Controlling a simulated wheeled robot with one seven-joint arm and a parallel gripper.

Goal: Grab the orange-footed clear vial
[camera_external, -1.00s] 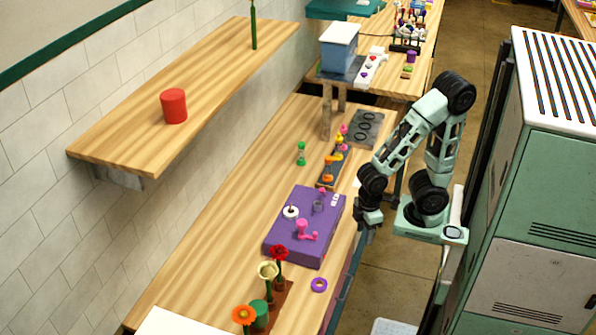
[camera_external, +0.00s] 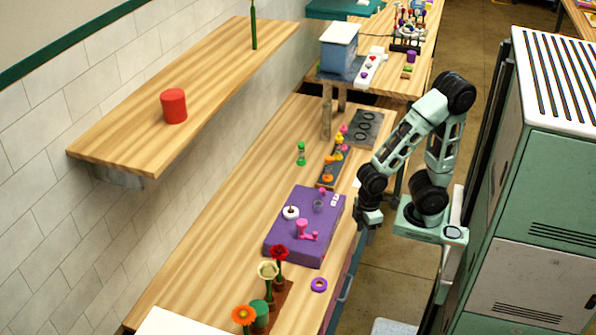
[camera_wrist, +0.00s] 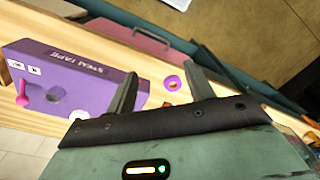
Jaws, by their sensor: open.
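I cannot clearly make out an orange-footed clear vial in either view. Small orange pieces (camera_external: 328,175) lie on a dark strip tray on the bench, too small to identify. A small green-ended upright piece (camera_external: 301,153) stands to their left. My gripper (camera_external: 368,216) hangs by the bench's right edge, to the right of the purple box.
The purple box (camera_external: 290,243) with pink parts stands on the bench, left of my gripper. A purple ring (camera_external: 319,284) lies nearer the front, by several flowers (camera_external: 268,271). A shelf with a red cylinder (camera_external: 173,106) is on the wall. Bare bench (camera_external: 215,240) lies left of the box.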

